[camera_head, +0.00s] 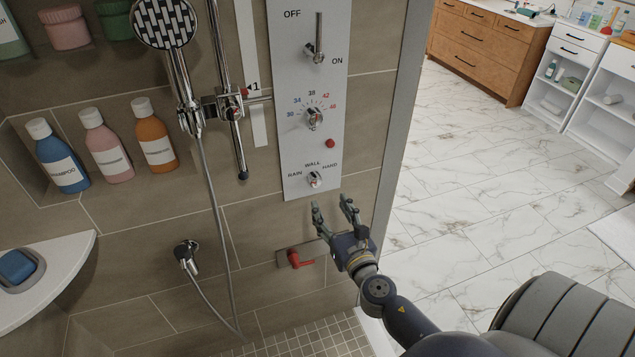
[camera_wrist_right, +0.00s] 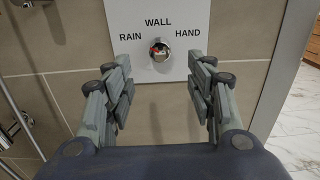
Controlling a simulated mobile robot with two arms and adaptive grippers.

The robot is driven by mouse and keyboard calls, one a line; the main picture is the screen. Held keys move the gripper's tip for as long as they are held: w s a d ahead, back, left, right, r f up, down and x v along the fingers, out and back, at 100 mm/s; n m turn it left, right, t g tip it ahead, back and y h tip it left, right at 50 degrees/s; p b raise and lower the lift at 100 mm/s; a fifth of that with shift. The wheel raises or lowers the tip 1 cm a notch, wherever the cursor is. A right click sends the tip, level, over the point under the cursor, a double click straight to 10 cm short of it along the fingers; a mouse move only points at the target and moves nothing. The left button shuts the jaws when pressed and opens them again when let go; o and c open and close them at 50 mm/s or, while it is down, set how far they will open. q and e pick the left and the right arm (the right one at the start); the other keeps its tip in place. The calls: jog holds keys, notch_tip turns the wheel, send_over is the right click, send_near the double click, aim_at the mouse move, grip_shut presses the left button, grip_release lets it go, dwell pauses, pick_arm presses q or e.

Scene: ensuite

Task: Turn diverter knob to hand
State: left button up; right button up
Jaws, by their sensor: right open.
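The diverter knob (camera_head: 314,180) is a small round chrome knob low on the pale control panel (camera_head: 296,120). The labels RAIN, WALL and HAND are printed at its left, top and right. In the right wrist view the knob (camera_wrist_right: 160,50) sits centred ahead, between and beyond the fingers; a small red and white mark shows on it, but I cannot tell which label it points to. My right gripper (camera_head: 333,208) is open and empty, just below the knob in the head view, fingers toward the wall and apart from the knob. My left gripper is not in view.
Above on the panel are a temperature dial (camera_head: 313,117) and an ON/OFF lever (camera_head: 318,40). A red lever (camera_head: 297,259) is on the wall below. The hand shower (camera_head: 166,24) and its hose (camera_head: 212,190) are left. The panel's front is clear.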

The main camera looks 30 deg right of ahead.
aim_at(317, 183)
jog(key=p+x, duration=0.1)
jog(key=x, duration=0.9)
jog(key=shift+w+a+f, duration=0.1)
jog(key=c, duration=1.1)
